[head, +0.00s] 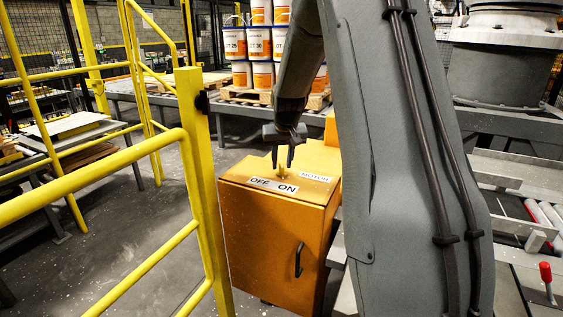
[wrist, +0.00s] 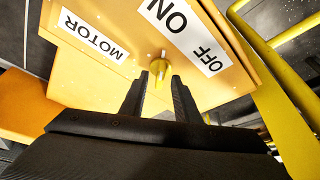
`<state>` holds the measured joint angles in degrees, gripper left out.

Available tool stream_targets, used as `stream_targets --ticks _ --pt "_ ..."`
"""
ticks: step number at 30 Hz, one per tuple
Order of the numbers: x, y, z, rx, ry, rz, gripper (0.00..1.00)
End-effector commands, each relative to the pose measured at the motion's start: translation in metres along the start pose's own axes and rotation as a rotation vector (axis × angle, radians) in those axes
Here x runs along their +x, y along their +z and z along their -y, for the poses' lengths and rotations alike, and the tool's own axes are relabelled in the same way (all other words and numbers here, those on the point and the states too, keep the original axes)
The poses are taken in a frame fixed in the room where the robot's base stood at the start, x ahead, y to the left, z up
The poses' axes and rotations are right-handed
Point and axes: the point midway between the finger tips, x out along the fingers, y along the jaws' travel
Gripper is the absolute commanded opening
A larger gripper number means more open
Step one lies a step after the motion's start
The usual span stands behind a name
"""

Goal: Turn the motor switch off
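My gripper (head: 282,165) points down over the knob. In the wrist view the gripper (wrist: 160,82) is open, its two black fingers apart, with the knob just beyond the gap between the tips. I see no contact. I cannot tell which label the knob points at.
A yellow railing (head: 205,190) stands close at the left of the cabinet. Pails (head: 260,42) stand on a wooden pallet (head: 245,97) on a conveyor behind. A red-topped lever (head: 546,275) and rollers lie at the right. My arm hides much of the middle right.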

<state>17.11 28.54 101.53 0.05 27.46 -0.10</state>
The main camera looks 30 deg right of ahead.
Motion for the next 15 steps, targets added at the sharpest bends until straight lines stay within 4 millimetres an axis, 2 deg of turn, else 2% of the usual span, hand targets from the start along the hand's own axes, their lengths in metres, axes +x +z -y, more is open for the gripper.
stream_targets --ticks 11,15 --pt "0.0074 -0.0001 -0.0001 0.000 0.000 -0.001 0.29" --pt "0.0074 0.0000 0.0001 0.000 0.000 -0.001 0.09"
